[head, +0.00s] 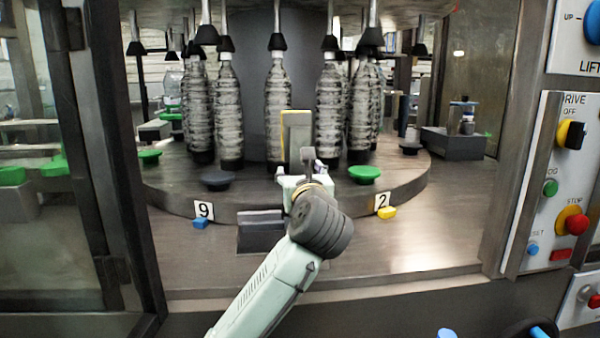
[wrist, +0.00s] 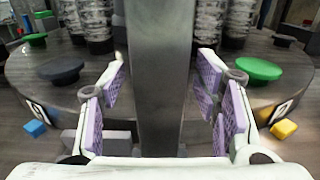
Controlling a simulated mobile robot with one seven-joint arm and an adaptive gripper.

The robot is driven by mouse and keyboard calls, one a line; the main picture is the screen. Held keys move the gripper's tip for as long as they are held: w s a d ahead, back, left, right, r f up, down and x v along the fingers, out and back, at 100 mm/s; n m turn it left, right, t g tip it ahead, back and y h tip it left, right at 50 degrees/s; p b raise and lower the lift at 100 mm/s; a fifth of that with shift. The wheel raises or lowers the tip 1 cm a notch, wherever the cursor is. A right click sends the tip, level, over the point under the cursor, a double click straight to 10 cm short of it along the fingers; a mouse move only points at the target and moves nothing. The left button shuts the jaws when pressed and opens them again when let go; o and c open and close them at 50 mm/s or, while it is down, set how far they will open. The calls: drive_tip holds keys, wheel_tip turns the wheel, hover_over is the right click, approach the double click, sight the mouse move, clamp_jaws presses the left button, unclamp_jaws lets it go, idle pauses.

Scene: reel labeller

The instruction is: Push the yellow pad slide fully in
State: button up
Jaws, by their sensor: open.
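A tall upright plate with a yellow top and edge (head: 296,118) stands behind my gripper in the head view; I take it for the yellow pad slide. My gripper (head: 305,178) is in front of it and hides its lower part. In the wrist view a broad grey upright (wrist: 160,70) fills the middle, and my open gripper (wrist: 162,105) has its purple-padded fingers on either side, with gaps showing. I cannot tell whether anything touches it. No yellow shows on it in the wrist view.
Ribbed clear bottles (head: 278,105) stand on the round table (head: 410,180). A green knob (head: 364,174) and a dark knob (head: 218,180) flank my gripper. A small yellow block (head: 387,212) and blue block (head: 200,223) sit in front. A control panel (head: 540,190) is right.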

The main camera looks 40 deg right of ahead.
drive_tip(key=shift+c, duration=0.4)
clamp_jaws()
idle(0.4)
